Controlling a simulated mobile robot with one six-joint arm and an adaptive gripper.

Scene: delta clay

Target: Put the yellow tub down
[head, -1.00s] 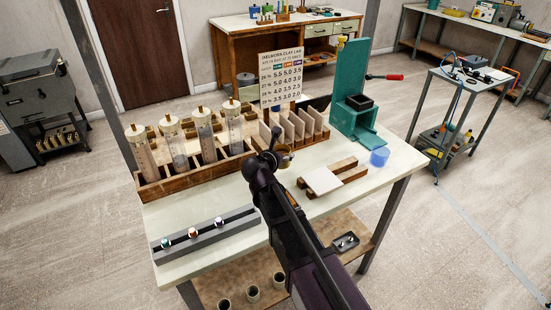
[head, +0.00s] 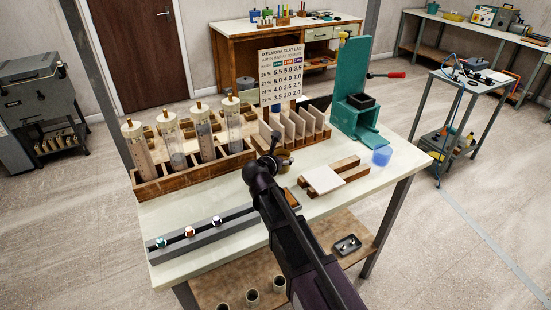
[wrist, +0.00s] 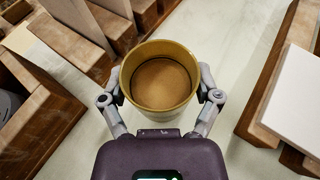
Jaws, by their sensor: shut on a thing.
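The yellow tub (wrist: 160,78), round, open-topped and ochre-coloured, is between the two fingers of my gripper (wrist: 160,95) in the wrist view. The fingers press on it from both sides, and it looks upright and empty. In the head view the tub (head: 285,162) is small and partly hidden behind my arm, over the middle of the pale worktable (head: 215,205). I cannot tell whether its base touches the tabletop.
A wooden rack with upright slabs (head: 297,130) stands close behind and left of the tub. Wooden bars with a white tile (head: 323,179) lie to the right. Pale tabletop shows between rack and bars.

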